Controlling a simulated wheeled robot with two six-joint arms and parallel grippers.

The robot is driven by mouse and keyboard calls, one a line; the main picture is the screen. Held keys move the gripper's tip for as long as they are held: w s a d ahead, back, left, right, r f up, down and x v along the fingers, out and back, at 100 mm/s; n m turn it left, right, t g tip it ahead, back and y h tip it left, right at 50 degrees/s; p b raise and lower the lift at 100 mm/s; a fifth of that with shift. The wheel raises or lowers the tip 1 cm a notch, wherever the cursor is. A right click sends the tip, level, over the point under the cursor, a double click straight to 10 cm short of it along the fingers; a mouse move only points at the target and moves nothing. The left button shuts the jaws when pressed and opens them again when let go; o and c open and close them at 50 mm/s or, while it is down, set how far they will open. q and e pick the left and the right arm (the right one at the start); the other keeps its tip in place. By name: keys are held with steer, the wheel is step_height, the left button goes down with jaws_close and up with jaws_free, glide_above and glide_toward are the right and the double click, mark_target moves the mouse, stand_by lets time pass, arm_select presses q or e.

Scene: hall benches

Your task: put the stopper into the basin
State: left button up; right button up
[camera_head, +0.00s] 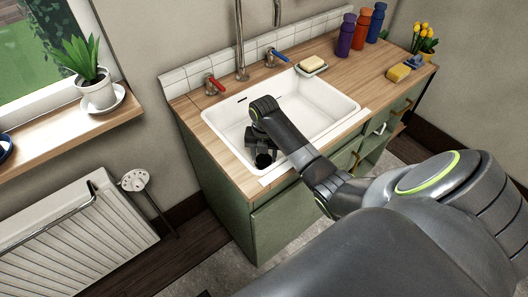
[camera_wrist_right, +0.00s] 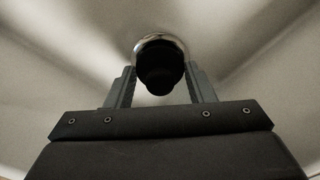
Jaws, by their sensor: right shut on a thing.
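The stopper (camera_wrist_right: 160,75) is a dark, rounded piece between the two fingers of my right gripper (camera_wrist_right: 162,88) in the right wrist view. The gripper is shut on it. A shiny metal ring (camera_wrist_right: 160,38) shows around the stopper's far side; I cannot tell whether it belongs to the stopper or to the drain. In the head view my right gripper (camera_head: 263,158) points down inside the white basin (camera_head: 335,98), near its front left. The arm hides part of the basin floor. Whether the stopper touches the basin cannot be told. My left gripper is not in view.
A tap (camera_head: 241,70) with red (camera_head: 214,84) and blue (camera_head: 276,57) handles stands behind the basin. A soap dish (camera_head: 312,65) sits at the back rim. Bottles (camera_head: 361,30) and a yellow sponge (camera_head: 398,72) stand on the right counter. The basin's right part is clear.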

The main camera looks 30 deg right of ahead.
steer(key=shift+f+p, duration=0.1)
steer(key=shift+p, duration=0.2)
stand_by(0.5)
steer(key=shift+f, duration=0.5)
stand_by(0.6)
steer(key=shift+f, duration=0.1)
stand_by(0.9)
steer(key=o, duration=1.4)
steer(key=shift+p, duration=0.3)
steer(key=shift+r+p, duration=4)
steer(key=shift+p, duration=0.3)
